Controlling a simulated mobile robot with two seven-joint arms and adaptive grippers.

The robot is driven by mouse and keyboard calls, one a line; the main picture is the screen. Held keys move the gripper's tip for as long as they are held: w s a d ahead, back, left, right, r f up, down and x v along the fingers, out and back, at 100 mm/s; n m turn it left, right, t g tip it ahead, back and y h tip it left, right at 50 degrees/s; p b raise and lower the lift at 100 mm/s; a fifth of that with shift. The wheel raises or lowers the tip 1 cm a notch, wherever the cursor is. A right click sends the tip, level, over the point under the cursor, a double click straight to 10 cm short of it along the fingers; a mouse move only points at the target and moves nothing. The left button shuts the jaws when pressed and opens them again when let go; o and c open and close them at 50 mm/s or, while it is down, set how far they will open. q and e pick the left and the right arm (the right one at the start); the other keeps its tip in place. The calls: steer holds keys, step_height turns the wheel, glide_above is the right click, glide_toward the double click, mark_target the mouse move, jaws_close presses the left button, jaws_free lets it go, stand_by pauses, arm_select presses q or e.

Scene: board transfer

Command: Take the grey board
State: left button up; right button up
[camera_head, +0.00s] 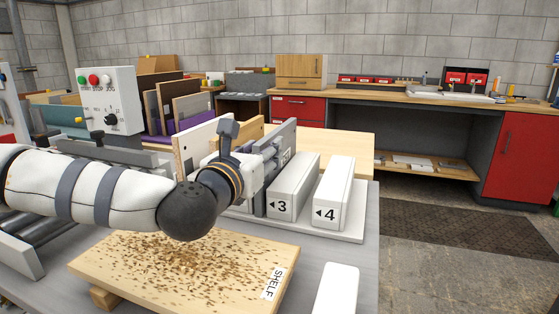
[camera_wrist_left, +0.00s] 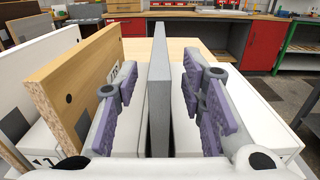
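The grey board (camera_head: 286,138) stands upright in the slotted rack, left of the white block marked 3. In the left wrist view the grey board (camera_wrist_left: 159,85) runs edge-on up the middle. My left gripper (camera_wrist_left: 160,115) is open, with one purple-padded finger on each side of the board and visible gaps to both faces. In the head view my left gripper (camera_head: 258,172) is at the board, its fingertips largely hidden. The board's lower part is hidden between the blocks. My right gripper is not in view.
A wooden board (camera_wrist_left: 80,80) and a white board (camera_wrist_left: 25,70) stand left of the grey one. Blocks 3 (camera_head: 292,185) and 4 (camera_head: 333,190) are to its right. A speckled board labelled SHELF (camera_head: 190,265) lies in front. Free tabletop (camera_head: 335,145) shows behind.

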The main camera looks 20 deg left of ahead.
arm_select(q)
steer(key=w, duration=0.5)
steer(key=shift+w+f, duration=0.2)
steer(key=shift+f, duration=0.1)
jaws_close()
